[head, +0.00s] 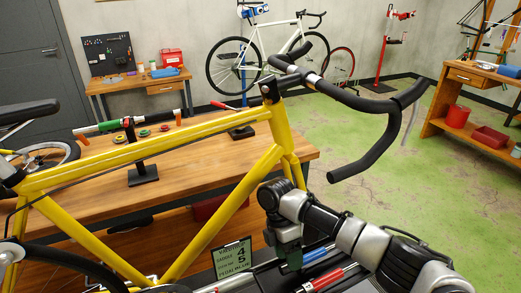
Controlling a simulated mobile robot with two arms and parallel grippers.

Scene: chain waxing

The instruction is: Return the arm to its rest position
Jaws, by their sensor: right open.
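My right arm comes in from the lower right. Its gripper (287,262) points down over a dark tray (262,283) at the bottom of the view. The gripper's jaws are open, and nothing shows held in them; the fingertips are hard to make out against the dark tray. My left gripper is out of view. A yellow bike frame (160,141) with black drop handlebars (353,98) stands in front of me. The handlebars are above and behind my right arm.
A wooden bench (205,165) stands behind the frame. Another bench (470,143) with red bins is at the right. Green floor (400,185) lies open between.

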